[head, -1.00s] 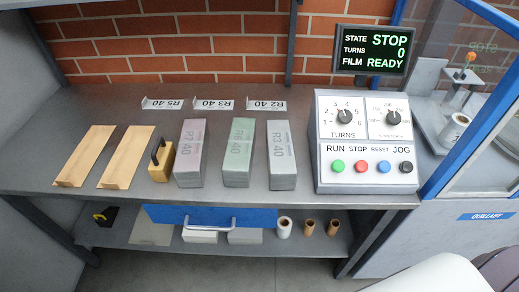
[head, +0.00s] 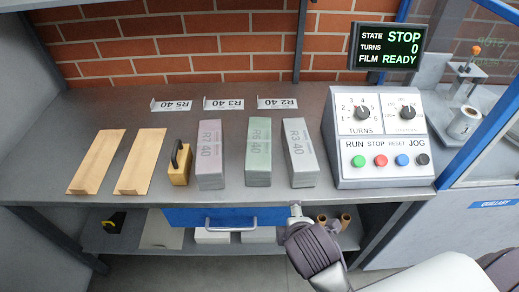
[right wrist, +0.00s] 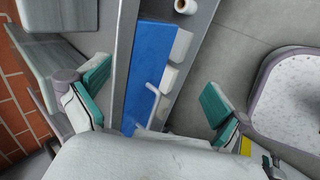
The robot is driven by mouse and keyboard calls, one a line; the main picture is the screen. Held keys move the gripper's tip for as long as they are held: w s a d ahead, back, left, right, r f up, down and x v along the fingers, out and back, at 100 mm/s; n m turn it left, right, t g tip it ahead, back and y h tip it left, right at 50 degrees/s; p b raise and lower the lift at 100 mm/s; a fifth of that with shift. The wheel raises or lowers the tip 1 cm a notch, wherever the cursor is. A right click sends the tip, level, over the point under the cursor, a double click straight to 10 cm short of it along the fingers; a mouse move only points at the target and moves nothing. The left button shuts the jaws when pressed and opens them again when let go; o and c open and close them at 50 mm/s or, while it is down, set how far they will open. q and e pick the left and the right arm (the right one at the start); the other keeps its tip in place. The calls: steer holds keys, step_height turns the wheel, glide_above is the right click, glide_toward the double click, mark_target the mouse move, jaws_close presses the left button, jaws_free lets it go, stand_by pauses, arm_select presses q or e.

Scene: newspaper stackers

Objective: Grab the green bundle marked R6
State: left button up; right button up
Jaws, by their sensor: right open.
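The green bundle (head: 258,150) marked R6 lies on the grey bench between a pinkish bundle (head: 210,153) marked R7 and a grey bundle (head: 300,152) marked R3. Small gaps separate them, and nothing grips the green one. My right gripper (right wrist: 156,90) is open and empty in the right wrist view, its teal-padded fingers wide apart. In the head view part of my right arm reaches up to the bench's front edge, below the grey bundle and clear of the green one. I cannot identify the green bundle in the right wrist view. My left gripper is not in view.
The control panel (head: 382,175) stands right of the bundles. A yellow block with a black handle (head: 179,168) and two tan boards (head: 140,160) lie left. Below the bench are a blue drawer (head: 190,217) and a lower shelf (head: 130,240). A brick wall is behind.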

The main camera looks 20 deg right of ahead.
steer(key=w+a+r+n+t+h, duration=0.2)
steer(key=w+a+r+n+t, duration=0.1)
steer(key=w+r+n, duration=0.55)
steer(key=n+t, duration=0.3)
steer(key=n, duration=0.6)
glide_toward(259, 140)
steer(key=shift+h, duration=0.3)
steer(key=x, duration=0.7)
steer(key=shift+w+a+f+b, duration=0.1)
steer(key=shift+w+f+b, duration=0.2)
steer(key=shift+f+b, duration=0.1)
steer(key=c, duration=1.7)
steer(key=shift+r, duration=0.25)
steer(key=shift+c, duration=1)
